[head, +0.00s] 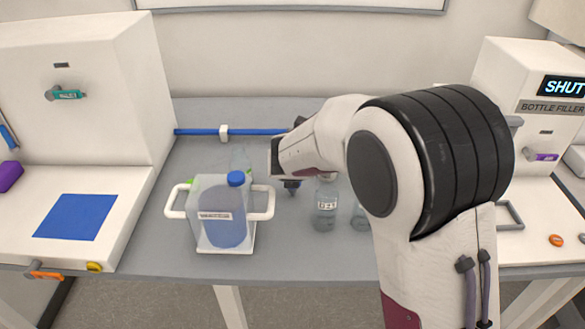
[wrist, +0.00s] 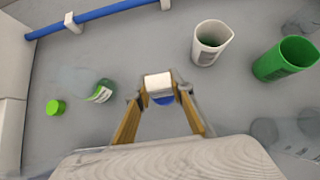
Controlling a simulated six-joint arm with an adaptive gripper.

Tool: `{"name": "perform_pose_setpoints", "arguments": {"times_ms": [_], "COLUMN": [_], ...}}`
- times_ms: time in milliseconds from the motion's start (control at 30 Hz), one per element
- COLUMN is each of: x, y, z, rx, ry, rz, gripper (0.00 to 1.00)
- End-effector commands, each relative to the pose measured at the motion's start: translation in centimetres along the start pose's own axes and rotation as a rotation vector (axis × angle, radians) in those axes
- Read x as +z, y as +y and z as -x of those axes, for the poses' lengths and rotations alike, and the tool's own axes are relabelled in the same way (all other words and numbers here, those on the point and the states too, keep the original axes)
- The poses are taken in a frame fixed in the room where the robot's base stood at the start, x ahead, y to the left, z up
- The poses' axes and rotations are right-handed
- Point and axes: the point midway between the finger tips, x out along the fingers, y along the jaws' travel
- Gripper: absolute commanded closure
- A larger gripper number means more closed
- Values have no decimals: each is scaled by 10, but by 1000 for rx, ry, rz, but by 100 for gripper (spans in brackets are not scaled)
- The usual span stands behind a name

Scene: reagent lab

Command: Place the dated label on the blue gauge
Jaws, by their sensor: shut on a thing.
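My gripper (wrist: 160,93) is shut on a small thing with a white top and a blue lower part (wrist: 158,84). The fingers are on either side of it, above the grey bench. I cannot read any date on it, so I cannot tell whether it is the dated label. In the head view my arm hides most of my gripper (head: 291,186). A flat blue square (head: 76,217) lies on the white base of the left machine. I cannot tell whether it is the blue gauge.
A clear, handled container with blue contents (head: 224,228) stands at the bench front. A labelled bottle (head: 325,208) stands right of it. A white cup (wrist: 208,44), a green cup (wrist: 287,58) and a green cap (wrist: 55,107) surround my gripper. A blue rail (head: 260,132) runs behind.

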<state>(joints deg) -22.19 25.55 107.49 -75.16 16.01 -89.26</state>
Motion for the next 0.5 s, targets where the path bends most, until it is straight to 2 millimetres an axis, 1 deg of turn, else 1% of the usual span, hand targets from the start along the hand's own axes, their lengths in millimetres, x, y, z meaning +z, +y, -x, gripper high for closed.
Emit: {"name": "perform_pose_setpoints", "arguments": {"times_ms": [33, 100, 500], "x": [-1, 0, 0], "y": [0, 0, 0], "z": [0, 0, 0], "rx": [0, 0, 0], "ry": [0, 0, 0], "rz": [2, 1, 1], "gripper": [75, 61, 61]}}
